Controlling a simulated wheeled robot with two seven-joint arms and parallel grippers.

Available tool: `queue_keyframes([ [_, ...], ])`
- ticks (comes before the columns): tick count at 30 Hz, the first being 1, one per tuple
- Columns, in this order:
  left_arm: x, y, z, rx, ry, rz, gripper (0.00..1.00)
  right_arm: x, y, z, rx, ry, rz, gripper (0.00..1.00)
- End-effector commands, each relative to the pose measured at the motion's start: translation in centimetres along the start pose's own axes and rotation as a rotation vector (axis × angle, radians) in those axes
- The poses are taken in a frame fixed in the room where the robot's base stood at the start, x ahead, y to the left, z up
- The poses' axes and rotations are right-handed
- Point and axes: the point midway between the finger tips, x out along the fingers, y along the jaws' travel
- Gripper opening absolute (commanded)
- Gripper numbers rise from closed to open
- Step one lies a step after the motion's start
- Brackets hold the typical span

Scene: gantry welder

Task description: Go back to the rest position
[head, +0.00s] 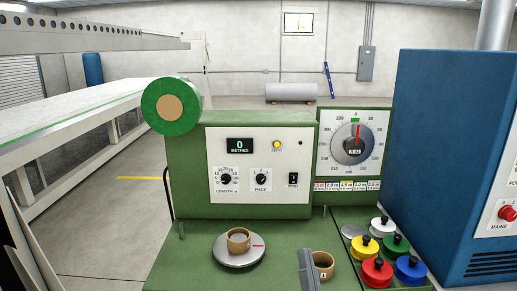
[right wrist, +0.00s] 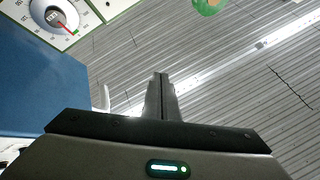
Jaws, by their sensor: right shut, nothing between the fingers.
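My right gripper (head: 306,262) rises into the bottom of the head view, in front of the green bench. In the right wrist view its two fingers (right wrist: 161,92) meet with nothing between them. The gripper partly overlaps a small brown cup (head: 323,262) in the head view; I cannot tell if they touch. My left gripper is not in view.
A green machine (head: 188,170) with a control panel and dial (head: 351,143) stands ahead. A brown ring (head: 238,238) sits on a round metal plate (head: 225,258). Several coloured knobbed weights (head: 377,270) stand at right, beside a blue cabinet (head: 440,150).

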Motion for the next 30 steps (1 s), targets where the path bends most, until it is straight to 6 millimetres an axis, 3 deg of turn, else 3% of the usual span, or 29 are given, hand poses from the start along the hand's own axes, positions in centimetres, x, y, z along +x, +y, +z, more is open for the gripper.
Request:
queue_keyframes([
  [8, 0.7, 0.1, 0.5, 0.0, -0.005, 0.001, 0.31, -3.5, 4.0, 7.8, -0.059, -0.171, 0.055, 0.0],
  [14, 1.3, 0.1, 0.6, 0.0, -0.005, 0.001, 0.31, -9.1, 8.7, 16.0, -0.123, -0.371, 0.116, 0.0],
  [21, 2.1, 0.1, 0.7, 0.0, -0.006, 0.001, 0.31, -18.3, 14.3, 24.6, -0.192, -0.62, 0.188, 0.0],
  [26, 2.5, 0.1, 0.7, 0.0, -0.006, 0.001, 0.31, -25.5, 17.6, 29.2, -0.23, -0.784, 0.234, 0.0],
  [30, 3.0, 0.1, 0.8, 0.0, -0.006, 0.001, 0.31, -32.4, 20.2, 32.4, -0.26, -0.927, 0.272, 0.0],
])
